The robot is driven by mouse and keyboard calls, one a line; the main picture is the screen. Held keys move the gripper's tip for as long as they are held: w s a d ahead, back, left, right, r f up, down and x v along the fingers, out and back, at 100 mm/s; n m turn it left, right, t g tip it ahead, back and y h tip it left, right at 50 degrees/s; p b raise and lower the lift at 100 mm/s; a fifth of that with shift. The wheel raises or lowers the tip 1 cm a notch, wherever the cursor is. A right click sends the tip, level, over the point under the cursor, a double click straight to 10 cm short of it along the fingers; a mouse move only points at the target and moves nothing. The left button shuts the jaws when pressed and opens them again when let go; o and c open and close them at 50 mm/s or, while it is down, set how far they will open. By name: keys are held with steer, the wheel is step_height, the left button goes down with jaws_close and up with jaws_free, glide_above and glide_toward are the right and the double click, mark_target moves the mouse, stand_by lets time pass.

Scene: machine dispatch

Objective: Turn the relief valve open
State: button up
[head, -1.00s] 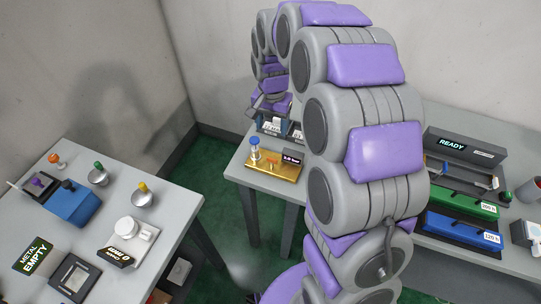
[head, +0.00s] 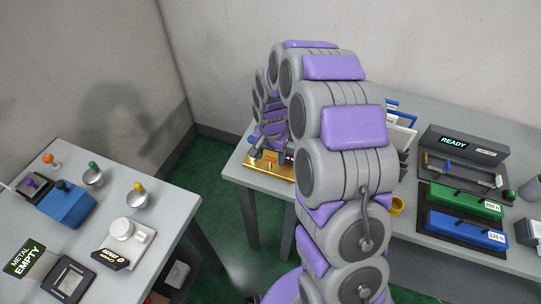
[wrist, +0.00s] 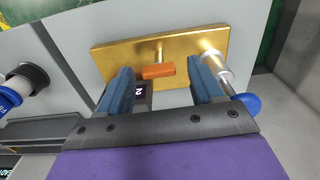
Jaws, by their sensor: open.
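A brass plate (head: 258,170) lies on the grey table at the back; it also shows in the wrist view (wrist: 120,56). On it, in the wrist view, is a small orange bar handle (wrist: 158,71) on a brass stem, which looks like the relief valve. A silver post with a blue round knob (wrist: 246,104) stands to its right. My gripper (wrist: 160,66) is open, its two blue-grey fingers on either side of the orange handle with gaps; contact is not visible. In the head view my gripper (head: 268,143) is over the plate and hides most of it.
A dark display (wrist: 140,91) is partly hidden behind my left finger. A white-and-blue cylinder with a black collar (wrist: 25,80) is at the wrist view's left. In the head view, green (head: 463,200) and blue (head: 466,231) cases lie right. A second table (head: 180,215) stands left.

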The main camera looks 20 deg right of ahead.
steer(key=c, duration=1.1)
steer(key=shift+o, duration=0.2)
steer(key=shift+n, duration=0.3)
steer(key=n+p, duration=0.2)
steer(key=n, duration=0.1)
steer(key=shift+r+p, duration=0.1)
steer(key=shift+p, duration=0.3)
steer(key=n+p, duration=0.2)
steer(key=n, duration=0.3)
steer(key=n+p, duration=0.2)
steer(key=n, duration=0.3)
steer(key=shift+p, duration=0.4)
steer(key=shift+n+p, duration=0.7)
steer(key=shift+n, duration=1.3)
